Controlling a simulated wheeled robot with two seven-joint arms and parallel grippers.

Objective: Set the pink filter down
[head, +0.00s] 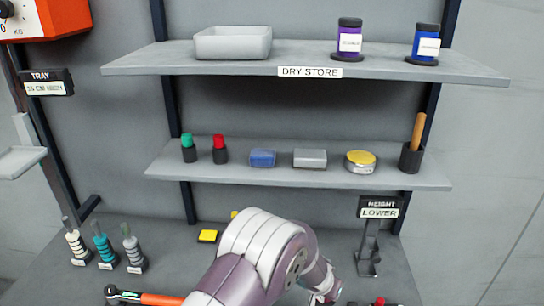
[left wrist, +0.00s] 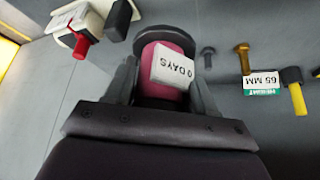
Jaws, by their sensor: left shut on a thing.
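The pink filter (left wrist: 172,92) is a pink cylinder with a wide dark disc at its far end. A white label on it shows upside down and seems to read "DAYS". My left gripper (left wrist: 164,80) is shut on it, one dark finger on each side. Part of the filter is hidden by the label and the gripper base. The filter is not visible in the head view, where a purple and white arm of mine fills the bottom middle. My right gripper is in neither view.
The upper shelf (head: 140,62) bears a grey bin (head: 233,43) and two labelled jars. The lower shelf (head: 165,170) holds several small items. A "65 MM" card (left wrist: 262,84) lies beside a bolt (left wrist: 243,57).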

